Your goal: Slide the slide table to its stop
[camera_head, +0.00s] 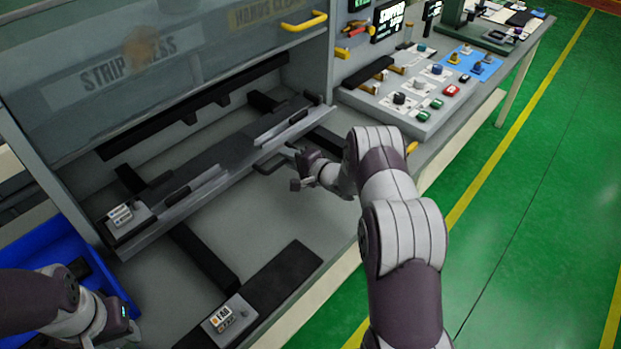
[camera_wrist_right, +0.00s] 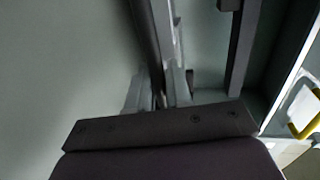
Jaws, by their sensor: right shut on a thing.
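The slide table (camera_head: 222,165) is a long grey and black plate running diagonally in the press bay in the head view. In the right wrist view the fingers (camera_wrist_right: 158,97) are closed around a dark bar; the exact contact is partly hidden. My left gripper (camera_head: 112,325) is at the lower left beside the blue bin, away from the slide table; its fingers are too unclear to judge.
Dark rails (camera_head: 203,256) cross the grey bench, with a labelled block (camera_head: 230,317) at the front. A blue bin (camera_head: 40,250) is at left. A clear guard with a yellow handle (camera_head: 305,21) is above. A control panel (camera_head: 420,100) with buttons is at right.

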